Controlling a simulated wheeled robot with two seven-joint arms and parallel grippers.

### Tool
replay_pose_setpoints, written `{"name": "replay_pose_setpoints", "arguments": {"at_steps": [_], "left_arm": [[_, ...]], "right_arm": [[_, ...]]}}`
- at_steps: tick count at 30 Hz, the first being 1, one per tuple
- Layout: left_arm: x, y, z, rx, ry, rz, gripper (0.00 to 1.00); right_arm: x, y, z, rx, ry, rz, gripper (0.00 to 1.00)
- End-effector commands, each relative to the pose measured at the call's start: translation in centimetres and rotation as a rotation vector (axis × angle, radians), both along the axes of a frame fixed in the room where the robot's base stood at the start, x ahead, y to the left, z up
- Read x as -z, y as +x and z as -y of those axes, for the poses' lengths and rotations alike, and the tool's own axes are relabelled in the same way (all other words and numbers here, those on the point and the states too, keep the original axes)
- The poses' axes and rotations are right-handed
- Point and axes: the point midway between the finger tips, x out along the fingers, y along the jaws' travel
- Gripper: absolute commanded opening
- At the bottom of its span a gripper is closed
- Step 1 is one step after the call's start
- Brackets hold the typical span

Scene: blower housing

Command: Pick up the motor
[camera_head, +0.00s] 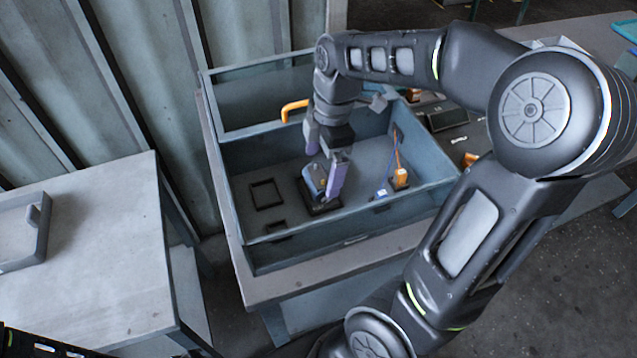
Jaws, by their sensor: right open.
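A small dark and blue part, which looks like the motor (314,177), sits on a dark square base inside the open grey-blue blower housing (225,180). My right gripper (324,172) reaches down into the housing from above, with its purple fingers apart. One finger is in front of the motor's right side and the other is above and behind it. Whether a finger touches the motor I cannot tell. The near finger hides part of the motor. My left gripper is not in view.
An orange part (400,178) with a cable stands at the right inside the housing. An empty square frame (266,194) lies left of the motor. The housing walls surround the gripper. A side table (95,250) with a grey tray (20,262) stands at left.

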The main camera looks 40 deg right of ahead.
Motion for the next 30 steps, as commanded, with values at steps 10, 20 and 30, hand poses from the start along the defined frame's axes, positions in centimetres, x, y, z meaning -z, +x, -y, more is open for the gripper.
{"name": "replay_pose_setpoints", "arguments": {"at_steps": [10,20,30], "left_arm": [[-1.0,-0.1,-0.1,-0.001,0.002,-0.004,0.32],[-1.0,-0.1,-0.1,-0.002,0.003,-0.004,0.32],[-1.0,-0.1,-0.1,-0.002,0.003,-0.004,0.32]], "right_arm": [[3.5,0.5,-0.5,-0.001,0.001,-0.005,0.98],[5.1,0.6,-0.7,0.000,0.000,0.001,0.98],[5.1,0.6,-0.7,0.000,0.000,0.001,0.98]]}}
